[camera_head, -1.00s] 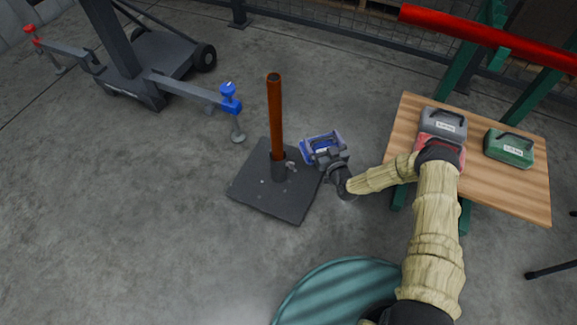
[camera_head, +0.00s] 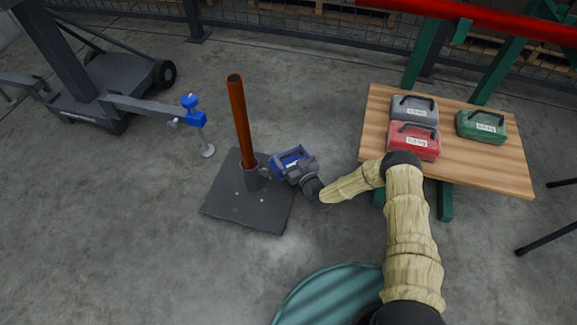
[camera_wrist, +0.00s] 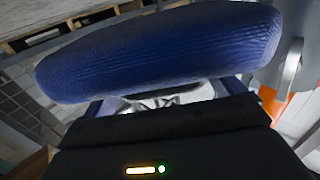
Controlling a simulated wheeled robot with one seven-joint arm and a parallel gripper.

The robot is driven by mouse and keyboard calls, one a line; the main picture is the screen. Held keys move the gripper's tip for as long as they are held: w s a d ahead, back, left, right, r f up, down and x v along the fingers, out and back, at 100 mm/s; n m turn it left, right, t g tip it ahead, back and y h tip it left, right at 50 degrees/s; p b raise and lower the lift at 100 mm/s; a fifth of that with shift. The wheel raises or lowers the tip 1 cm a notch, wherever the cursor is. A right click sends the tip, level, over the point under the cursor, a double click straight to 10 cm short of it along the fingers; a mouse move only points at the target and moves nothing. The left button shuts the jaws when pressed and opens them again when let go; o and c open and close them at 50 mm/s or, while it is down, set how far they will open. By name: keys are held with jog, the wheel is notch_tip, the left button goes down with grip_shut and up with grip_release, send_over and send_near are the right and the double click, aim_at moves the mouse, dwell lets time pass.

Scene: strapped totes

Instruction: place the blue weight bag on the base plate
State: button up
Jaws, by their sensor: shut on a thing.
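The blue weight bag (camera_head: 289,157) is in my gripper (camera_head: 299,174), to the right of the orange-brown post in the head view. My gripper is shut on it, and the bag appears held at or above the right far edge of the base plate (camera_head: 232,208). The base plate is a dark square on the floor with the post (camera_head: 240,122) standing in a socket at its middle. In the wrist view the blue bag (camera_wrist: 160,50) fills the upper part, close in front of my gripper. The gap between bag and plate cannot be told.
A wheeled stand (camera_head: 125,85) with a blue clamp (camera_head: 192,110) is at left. The floor in front of the plate is clear.

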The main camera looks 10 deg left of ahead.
aim_at(291, 161)
jog(key=shift+f, duration=0.1)
jog(key=shift+f+b, duration=1.3)
jog(key=shift+f, duration=0.55)
jog(key=shift+f+b, duration=0.45)
jog(key=shift+f, duration=0.15)
jog(key=o, duration=1)
